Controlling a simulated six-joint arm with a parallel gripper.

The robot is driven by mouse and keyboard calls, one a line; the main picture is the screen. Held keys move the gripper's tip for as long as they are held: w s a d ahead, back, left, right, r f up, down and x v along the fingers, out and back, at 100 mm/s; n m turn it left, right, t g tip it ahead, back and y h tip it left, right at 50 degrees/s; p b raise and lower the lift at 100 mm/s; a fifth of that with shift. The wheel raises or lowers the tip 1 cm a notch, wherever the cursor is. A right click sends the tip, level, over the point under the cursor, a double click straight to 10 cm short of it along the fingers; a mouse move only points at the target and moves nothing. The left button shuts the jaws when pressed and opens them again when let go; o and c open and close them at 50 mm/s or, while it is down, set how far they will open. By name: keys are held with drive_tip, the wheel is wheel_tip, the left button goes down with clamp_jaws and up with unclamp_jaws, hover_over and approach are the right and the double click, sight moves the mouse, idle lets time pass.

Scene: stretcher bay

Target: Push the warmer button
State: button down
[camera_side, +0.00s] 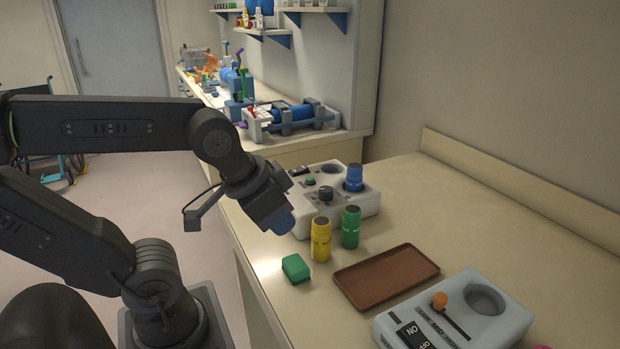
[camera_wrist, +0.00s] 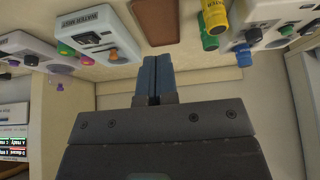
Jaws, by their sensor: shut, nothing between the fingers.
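My gripper (camera_side: 281,221) hangs above the left edge of the counter, near the back unit and clear of the surface. In the wrist view its blue fingers (camera_wrist: 154,77) are together with nothing between them. A white control unit (camera_side: 467,337) at the front right bears an orange knob (camera_side: 439,300), a round recess and a black switch. Another white unit (camera_side: 345,206) at the back bears a small green button (camera_side: 310,181) and dark controls. I cannot tell which control is the warmer button.
A yellow bottle (camera_side: 321,239) and a green bottle (camera_side: 350,227) stand before the back unit. A green block (camera_side: 296,268) lies near the left edge, and a brown tray (camera_side: 386,276) lies between the units. The counter's right side is clear.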

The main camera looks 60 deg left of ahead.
drive_tip(key=n+t+h, duration=0.3)
drive_tip(key=n+h, duration=0.1)
drive_tip(key=n, duration=1.8)
hover_over(310, 179)
drive_tip(key=shift+a, duration=0.15)
drive_tip(key=shift+f, duration=4.45)
